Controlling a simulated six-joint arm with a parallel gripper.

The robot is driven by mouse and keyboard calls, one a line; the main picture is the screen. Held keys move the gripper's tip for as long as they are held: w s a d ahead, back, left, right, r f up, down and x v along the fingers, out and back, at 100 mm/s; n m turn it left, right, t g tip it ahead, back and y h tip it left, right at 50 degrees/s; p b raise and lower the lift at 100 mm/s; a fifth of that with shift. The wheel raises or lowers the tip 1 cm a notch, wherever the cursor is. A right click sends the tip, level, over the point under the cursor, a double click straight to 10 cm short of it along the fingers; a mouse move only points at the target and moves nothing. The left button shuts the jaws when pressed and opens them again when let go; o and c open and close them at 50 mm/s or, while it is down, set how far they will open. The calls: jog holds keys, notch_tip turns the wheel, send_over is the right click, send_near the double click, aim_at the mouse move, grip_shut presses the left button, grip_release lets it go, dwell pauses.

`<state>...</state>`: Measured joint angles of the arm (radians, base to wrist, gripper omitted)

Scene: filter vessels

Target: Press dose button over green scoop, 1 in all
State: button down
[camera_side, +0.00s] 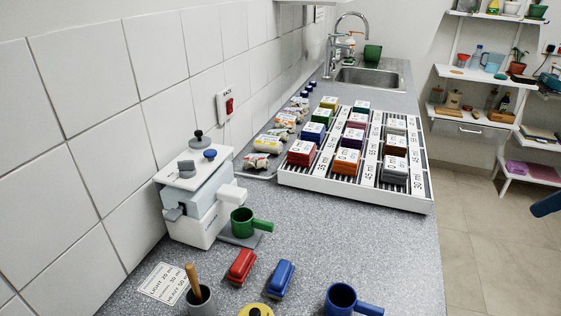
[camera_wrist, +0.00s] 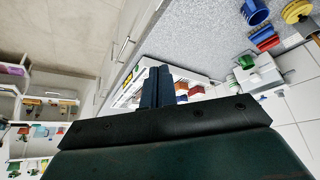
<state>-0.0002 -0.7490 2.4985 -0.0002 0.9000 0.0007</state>
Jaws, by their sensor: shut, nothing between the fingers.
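The white and grey dosing machine (camera_side: 198,205) stands against the tiled wall. The green scoop (camera_side: 243,224) stands on a grey plate under the machine's white spout (camera_side: 232,193), handle to the right. In the wrist view, the machine (camera_wrist: 262,74) and green scoop (camera_wrist: 246,61) are small, at the upper right. My gripper (camera_wrist: 157,72) is shut and empty, well away from the machine; its blue tip (camera_side: 535,209) shows at the side view's right edge.
A white rack (camera_side: 430,190) with coloured boxes stands behind the machine. Red (camera_side: 240,266) and blue (camera_side: 280,279) blocks, a blue scoop (camera_side: 342,299), a yellow round thing (camera_side: 255,310) and a cup with a wooden stick (camera_side: 200,299) are in front. The counter right of the green scoop is clear.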

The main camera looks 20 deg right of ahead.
jog(key=w+a+r+y, duration=0.1)
jog(key=w+a+r, duration=0.35)
jog(key=w, duration=0.45)
jog(key=w+a+r+t+y, duration=0.1)
jog(key=w+a+r, duration=0.35)
jog(key=w, duration=0.35)
jog(key=w+a+r+y, duration=0.1)
jog(key=w+a+r, duration=0.35)
jog(key=w, duration=0.45)
jog(key=n+y, duration=0.1)
jog(key=y, duration=0.3)
send_over(215, 153)
jog(key=shift+g, duration=0.4)
jog(key=shift+f, duration=2.9)
jog(key=shift+f, duration=0.25)
jog(key=shift+f, duration=4.15)
jog(key=shift+f, duration=0.65)
